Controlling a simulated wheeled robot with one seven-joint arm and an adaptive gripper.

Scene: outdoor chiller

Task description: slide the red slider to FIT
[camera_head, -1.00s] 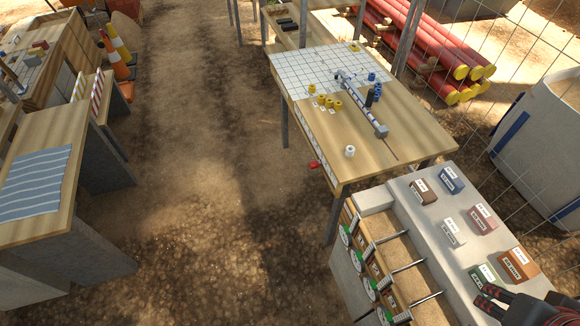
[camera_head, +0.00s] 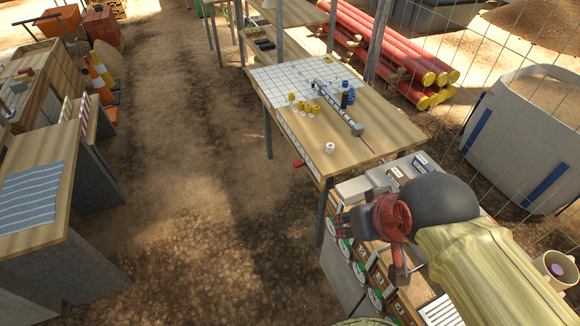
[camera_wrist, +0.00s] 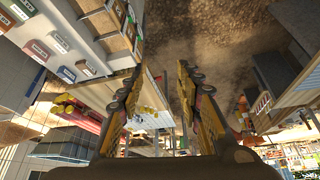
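The red slider (camera_head: 299,163) is a small red piece on the long front-left side of the wooden worktable (camera_head: 385,130), beside a pale marked strip (camera_head: 296,150) on that edge. The strip's lettering, including FIT, is too small to read. My gripper (camera_head: 372,248) is above the block-covered bench, to the lower right of the slider and clearly apart from it. In the wrist view my gripper (camera_wrist: 158,75) has its two fingers spread with nothing between them.
The worktable carries a grid sheet (camera_head: 275,78), yellow and blue pieces, a grey rail (camera_head: 340,110) and a white roll (camera_head: 330,148). A bench with labelled blocks (camera_head: 420,163) is under my arm. A wire fence stands right. The dirt aisle (camera_head: 190,180) is clear.

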